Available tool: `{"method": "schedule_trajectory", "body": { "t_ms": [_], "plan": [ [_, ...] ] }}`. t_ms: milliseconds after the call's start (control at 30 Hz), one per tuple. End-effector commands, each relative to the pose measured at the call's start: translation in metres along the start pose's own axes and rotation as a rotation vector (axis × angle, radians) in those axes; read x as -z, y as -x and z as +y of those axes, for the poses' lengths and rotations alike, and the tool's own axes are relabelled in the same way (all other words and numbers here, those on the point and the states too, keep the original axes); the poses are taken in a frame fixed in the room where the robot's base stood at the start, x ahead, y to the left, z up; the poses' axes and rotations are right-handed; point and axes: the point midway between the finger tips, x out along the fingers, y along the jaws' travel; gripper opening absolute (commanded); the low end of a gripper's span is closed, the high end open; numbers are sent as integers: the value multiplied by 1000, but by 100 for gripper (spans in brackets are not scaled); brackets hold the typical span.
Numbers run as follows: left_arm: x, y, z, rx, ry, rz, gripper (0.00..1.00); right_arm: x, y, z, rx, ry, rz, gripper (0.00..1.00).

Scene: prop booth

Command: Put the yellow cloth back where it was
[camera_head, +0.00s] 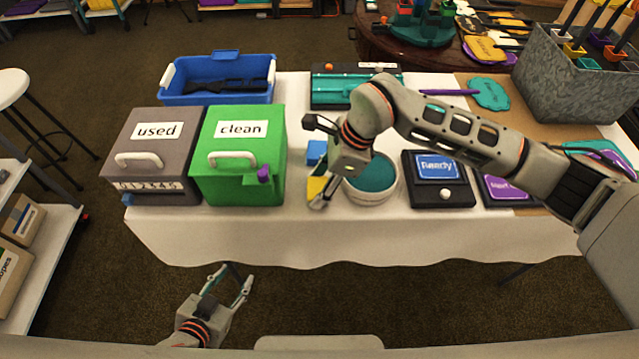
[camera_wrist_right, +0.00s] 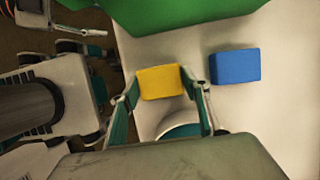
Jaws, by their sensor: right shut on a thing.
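The yellow cloth (camera_head: 316,187) is a small folded block, partly hidden by my right gripper (camera_head: 321,201) in the head view. In the right wrist view the yellow cloth (camera_wrist_right: 161,82) sits between the two fingers of my right gripper (camera_wrist_right: 163,92), which is shut on it. It is beside the green box marked "clean" (camera_head: 240,180) and the round tub with teal contents (camera_head: 371,190). I cannot tell whether it touches the table. My left gripper (camera_head: 236,283) is open and empty in front of the table.
A blue block (camera_wrist_right: 235,66) lies on the white table (camera_head: 190,234) near the cloth. A grey box marked "used" (camera_head: 158,180) stands left of the green box. A blue bin (camera_head: 218,70) is behind them. A "Ready" panel (camera_head: 438,180) is right of the tub.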

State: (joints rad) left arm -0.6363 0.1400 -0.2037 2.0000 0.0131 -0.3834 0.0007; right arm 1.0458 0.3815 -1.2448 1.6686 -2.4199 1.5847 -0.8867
Motion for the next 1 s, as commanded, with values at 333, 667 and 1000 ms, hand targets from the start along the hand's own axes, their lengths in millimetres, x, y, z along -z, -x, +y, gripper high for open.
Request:
{"method": "schedule_trajectory", "body": {
  "t_ms": [333, 667, 1000],
  "plan": [
    [0, 0, 0, 1, -1, 0, 40, 0, -1, 0, 0, 0, 0, 63],
    [1, 0, -1, 1, 0, 1, 40, 0, 0, 0, 0, 0, 0, 63],
    [4, 1, -1, 0, 3, 3, 40, 0, 51, -2, 6, 1, 0, 63]
  ]
}}
